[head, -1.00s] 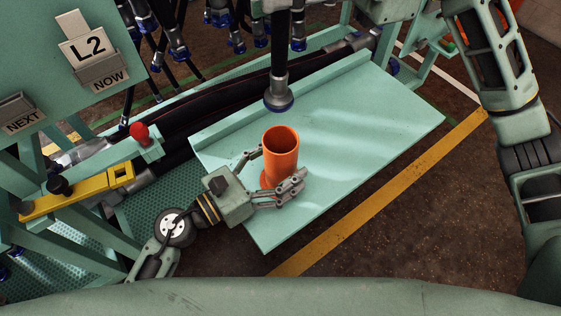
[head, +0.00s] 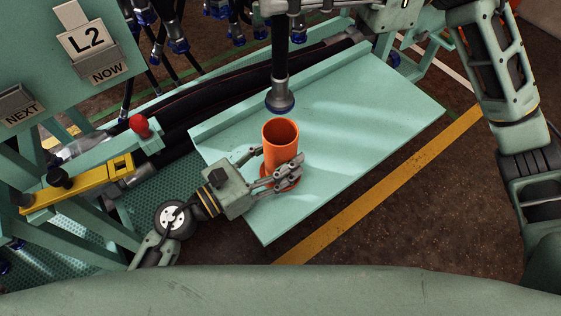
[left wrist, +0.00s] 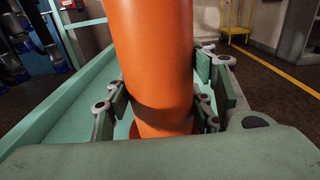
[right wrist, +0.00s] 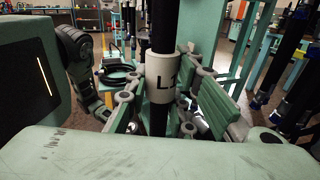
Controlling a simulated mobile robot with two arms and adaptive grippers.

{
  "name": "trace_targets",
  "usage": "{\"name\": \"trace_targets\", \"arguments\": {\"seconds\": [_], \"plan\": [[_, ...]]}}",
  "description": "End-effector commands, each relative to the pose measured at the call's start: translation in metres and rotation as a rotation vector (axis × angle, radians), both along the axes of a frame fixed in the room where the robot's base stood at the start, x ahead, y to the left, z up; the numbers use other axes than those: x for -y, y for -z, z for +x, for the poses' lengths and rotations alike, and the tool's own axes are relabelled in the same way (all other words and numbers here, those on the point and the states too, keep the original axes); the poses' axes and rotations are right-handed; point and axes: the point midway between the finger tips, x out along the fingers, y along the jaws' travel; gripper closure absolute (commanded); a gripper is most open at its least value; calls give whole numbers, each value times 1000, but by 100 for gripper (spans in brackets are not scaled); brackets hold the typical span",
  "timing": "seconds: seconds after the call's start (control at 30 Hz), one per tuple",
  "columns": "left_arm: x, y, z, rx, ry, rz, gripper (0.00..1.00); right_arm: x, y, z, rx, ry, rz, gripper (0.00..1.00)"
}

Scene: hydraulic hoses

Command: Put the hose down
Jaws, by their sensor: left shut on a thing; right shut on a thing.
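The black hose (head: 279,60) hangs upright, its metal end fitting (head: 280,101) with a blue ring above the table and just behind the mouth of the orange tube. My right gripper (right wrist: 160,104) is shut on the hose at its white label L1 (right wrist: 164,78); in the head view it is mostly cut off at the top edge. My left gripper (head: 272,166) is shut around the orange tube (head: 281,146), which stands on the pale green table (head: 350,120). The tube fills the middle of the left wrist view (left wrist: 153,60). The hose end appears apart from the tube.
A sign L2 NOW (head: 88,40) stands at upper left. Thick black hoses (head: 230,90) lie behind the table's raised edge. The table's right side is clear.

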Motion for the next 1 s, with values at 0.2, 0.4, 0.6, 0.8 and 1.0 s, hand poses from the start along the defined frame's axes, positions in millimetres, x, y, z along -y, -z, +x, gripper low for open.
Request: {"name": "trace_targets", "arguments": {"seconds": [0.2,0.4,0.6,0.8,1.0], "plan": [[0,0,0,-1,0,-1,80,1,27,2,-23,40,-2,100],[0,0,0,-1,0,-1,80,1,80,1,-26,39,-3,100],[0,0,0,-1,0,-1,80,0,126,1,-23,39,-1,100],[0,0,0,-1,0,-1,80,0,146,1,-17,38,-2,100],[0,0,0,-1,0,-1,80,0,165,1,-20,38,-2,100]]}}
